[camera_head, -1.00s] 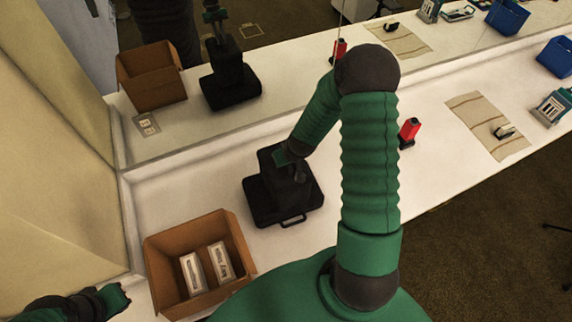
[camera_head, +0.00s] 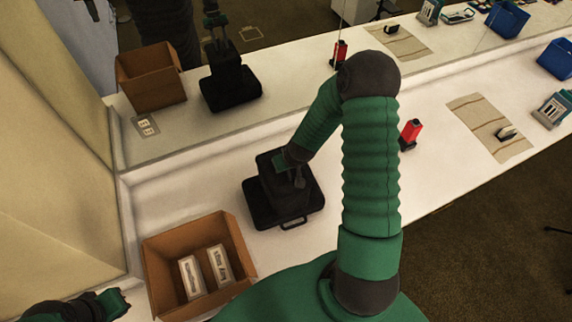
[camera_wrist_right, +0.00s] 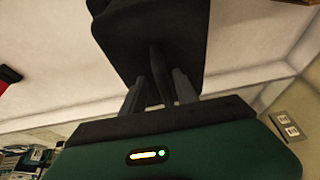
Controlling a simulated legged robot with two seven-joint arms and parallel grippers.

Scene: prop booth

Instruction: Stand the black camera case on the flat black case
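The black camera case (camera_head: 275,186) stands upright on the flat black case (camera_head: 308,197), which lies on the white counter with its handle toward me. The two blacks blend, so their contact edge is hard to see. My right gripper (camera_head: 291,174) is at the top of the camera case. In the right wrist view, the fingers of my right gripper (camera_wrist_right: 158,88) are apart, with a dark strap or handle of the camera case (camera_wrist_right: 150,38) between them and gaps on both sides. My left gripper (camera_head: 122,297) is at the lower left, away from the cases; its fingers are unclear.
A cardboard box (camera_head: 152,262) with two white packages stands left of the cases, near my left gripper. A red object (camera_head: 410,132), a striped cloth (camera_head: 482,118) and a blue bin (camera_head: 556,57) are along the counter to the right. A mirror behind reflects the counter.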

